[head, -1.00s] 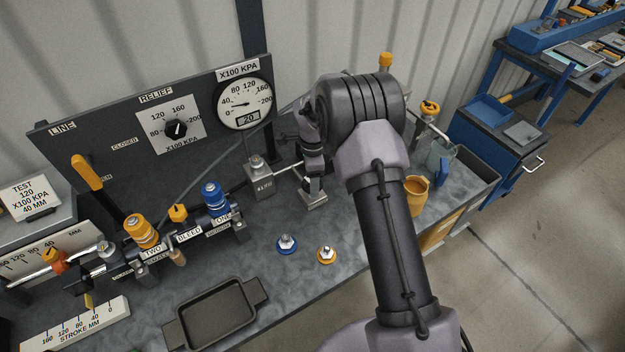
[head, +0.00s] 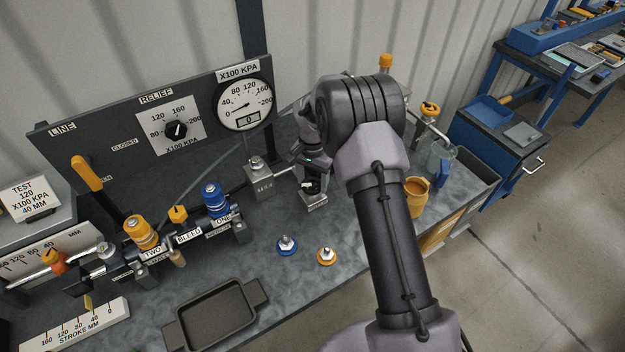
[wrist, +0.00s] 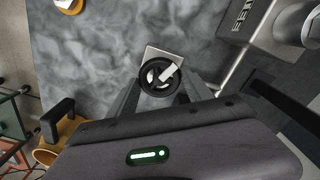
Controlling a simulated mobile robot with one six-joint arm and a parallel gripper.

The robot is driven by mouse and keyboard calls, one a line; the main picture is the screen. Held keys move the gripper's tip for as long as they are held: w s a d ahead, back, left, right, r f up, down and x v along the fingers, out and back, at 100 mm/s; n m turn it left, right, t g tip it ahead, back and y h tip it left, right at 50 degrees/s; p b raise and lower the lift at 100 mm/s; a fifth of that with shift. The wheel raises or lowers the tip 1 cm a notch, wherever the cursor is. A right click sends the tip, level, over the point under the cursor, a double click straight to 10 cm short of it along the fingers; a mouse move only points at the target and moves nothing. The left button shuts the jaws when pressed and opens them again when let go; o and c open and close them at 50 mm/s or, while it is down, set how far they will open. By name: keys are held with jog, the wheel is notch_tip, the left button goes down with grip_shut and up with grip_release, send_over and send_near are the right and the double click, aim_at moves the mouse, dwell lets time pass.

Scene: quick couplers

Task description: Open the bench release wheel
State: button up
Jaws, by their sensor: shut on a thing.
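The release wheel (wrist: 160,76) is a small black round handwheel with a pale bar across its middle. It sits on a pale metal block (head: 315,203), which stands on the bench right of the fitting under the gauge. My gripper (wrist: 161,84) comes from above, with one finger on each side of the wheel, and is shut on it. In the head view my gripper (head: 310,183) hides most of the wheel. The round gauge (head: 244,105) on the panel has its small display at 0.
A blue-based and an orange-based coupler (head: 326,256) stand on the bench in front. A dark tray (head: 215,315) lies at the front left. An orange mug (head: 416,190) and a clear jug (head: 438,160) stand right of my arm.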

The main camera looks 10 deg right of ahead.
aim_at(312, 184)
jog(key=n, duration=0.5)
jog(key=shift+r+n+p, duration=0.1)
jog(key=shift+n+p, duration=0.2)
jog(key=shift+p, duration=0.05)
jog(key=n+p, duration=0.1)
jog(key=n, duration=0.5)
jog(key=shift+a, duration=0.1)
jog(key=n+p, duration=0.1)
jog(key=n, duration=0.4)
jog(key=shift+n, duration=0.4)
jog(key=n+p, duration=0.1)
jog(key=n, duration=0.4)
jog(key=shift+n, duration=0.4)
jog(key=o, duration=1.4)
notch_tip(312, 184, up, 17)
jog(key=p, duration=0.2)
jog(key=shift+r+p, duration=0.15)
jog(key=shift+p, duration=0.25)
